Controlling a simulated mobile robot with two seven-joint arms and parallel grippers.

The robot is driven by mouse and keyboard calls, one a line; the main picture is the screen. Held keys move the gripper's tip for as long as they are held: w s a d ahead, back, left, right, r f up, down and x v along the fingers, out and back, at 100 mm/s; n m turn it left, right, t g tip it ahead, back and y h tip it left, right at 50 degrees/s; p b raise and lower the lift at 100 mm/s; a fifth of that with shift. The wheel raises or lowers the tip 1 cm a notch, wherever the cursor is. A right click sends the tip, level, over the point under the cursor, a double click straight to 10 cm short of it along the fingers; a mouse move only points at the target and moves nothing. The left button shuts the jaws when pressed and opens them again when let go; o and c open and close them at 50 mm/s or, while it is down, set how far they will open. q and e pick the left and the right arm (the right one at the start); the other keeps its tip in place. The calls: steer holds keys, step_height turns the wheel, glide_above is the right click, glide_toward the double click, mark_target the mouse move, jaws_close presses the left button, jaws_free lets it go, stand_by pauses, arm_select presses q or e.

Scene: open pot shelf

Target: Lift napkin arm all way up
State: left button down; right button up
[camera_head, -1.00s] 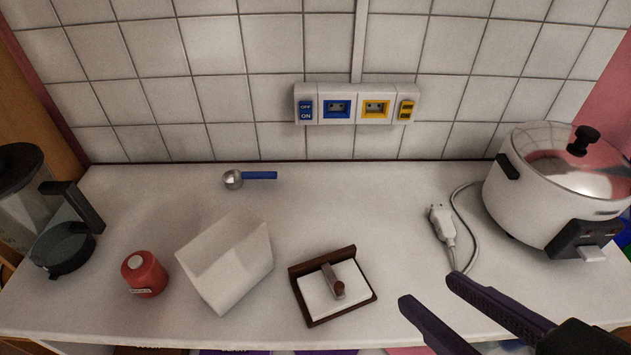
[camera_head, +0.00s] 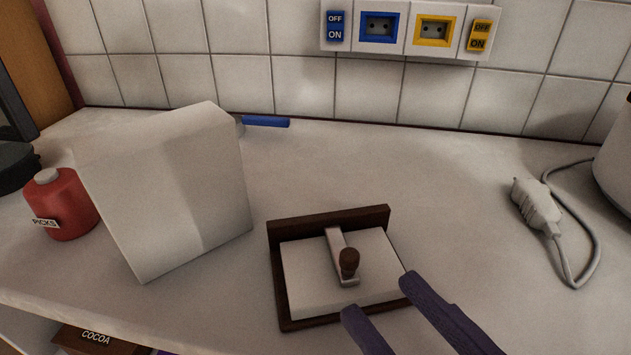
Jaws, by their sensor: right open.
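The napkin holder (camera_head: 330,218) is a dark brown wooden tray with a low back wall, lying on the white counter near its front edge. A stack of white napkins (camera_head: 310,285) fills it. The napkin arm (camera_head: 338,250), a light metal bar with a brown knob (camera_head: 349,261), lies down over the napkins. My right gripper (camera_head: 377,295) is open, with its two dark purple fingers at the holder's front right corner. The fingertips appear just beside the napkins, apart from the knob, with nothing between them. My left gripper is not in view.
A white box-like container (camera_head: 170,190) stands left of the holder, with a red picks jar (camera_head: 68,205) beyond it. A white plug and cord (camera_head: 540,208) lie at the right. Counter (camera_head: 440,190) behind the holder is clear. A tiled wall with sockets (camera_head: 405,28) closes the back.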

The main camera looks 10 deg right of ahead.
mark_target(355, 266)
steer(key=x, duration=0.6)
steer(key=shift+w, duration=0.2)
jaws_close()
